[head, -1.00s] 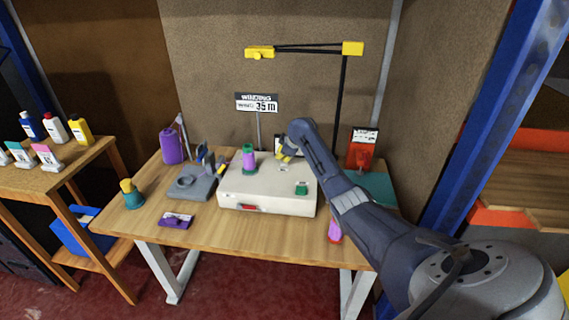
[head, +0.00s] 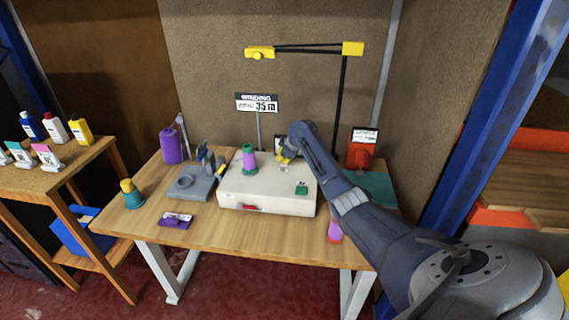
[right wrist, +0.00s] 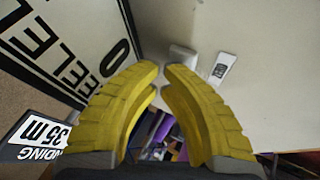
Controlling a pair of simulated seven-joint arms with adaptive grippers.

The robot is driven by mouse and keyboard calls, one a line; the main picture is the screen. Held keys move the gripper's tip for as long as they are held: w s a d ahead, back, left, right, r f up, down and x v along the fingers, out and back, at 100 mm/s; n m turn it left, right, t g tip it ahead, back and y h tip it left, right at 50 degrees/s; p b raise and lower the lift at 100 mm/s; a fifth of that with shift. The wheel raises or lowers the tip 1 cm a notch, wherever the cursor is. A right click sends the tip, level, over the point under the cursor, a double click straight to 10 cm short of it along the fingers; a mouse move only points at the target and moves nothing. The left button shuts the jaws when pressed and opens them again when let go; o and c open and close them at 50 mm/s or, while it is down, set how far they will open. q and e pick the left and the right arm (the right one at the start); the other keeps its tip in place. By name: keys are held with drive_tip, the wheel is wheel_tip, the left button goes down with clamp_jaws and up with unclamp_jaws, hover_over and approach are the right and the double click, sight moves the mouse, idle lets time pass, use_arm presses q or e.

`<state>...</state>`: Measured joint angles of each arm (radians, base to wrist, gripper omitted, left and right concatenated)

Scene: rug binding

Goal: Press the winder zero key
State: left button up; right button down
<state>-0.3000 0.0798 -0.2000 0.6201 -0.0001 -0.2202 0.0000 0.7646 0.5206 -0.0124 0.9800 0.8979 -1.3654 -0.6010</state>
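The winder (head: 250,190) is a cream box on the wooden table, with a purple and green spool (head: 249,160) standing on its top. In the right wrist view a small pale raised key (right wrist: 182,58) sits on the cream top (right wrist: 250,110), beside a small white label (right wrist: 222,68) whose print is too small to read. My right gripper (head: 284,158) is over the back right of the winder. Its yellow fingertips (right wrist: 161,73) come nearly together with nothing between them, close to the key; I cannot tell whether they touch it. My left gripper is not in view.
A sign reading 35 m (head: 257,103) stands behind the winder. A green button (head: 301,190) is on its right front top, and a red part (head: 250,208) on its front. A grey stand (head: 190,183) and purple spool (head: 171,146) are to the left. A lettered panel (right wrist: 70,40) is near my fingers.

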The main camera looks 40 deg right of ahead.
drive_tip(key=shift+r, duration=0.1)
idle(0.3)
drive_tip(key=shift+r, duration=0.75)
drive_tip(key=shift+r, duration=2.5)
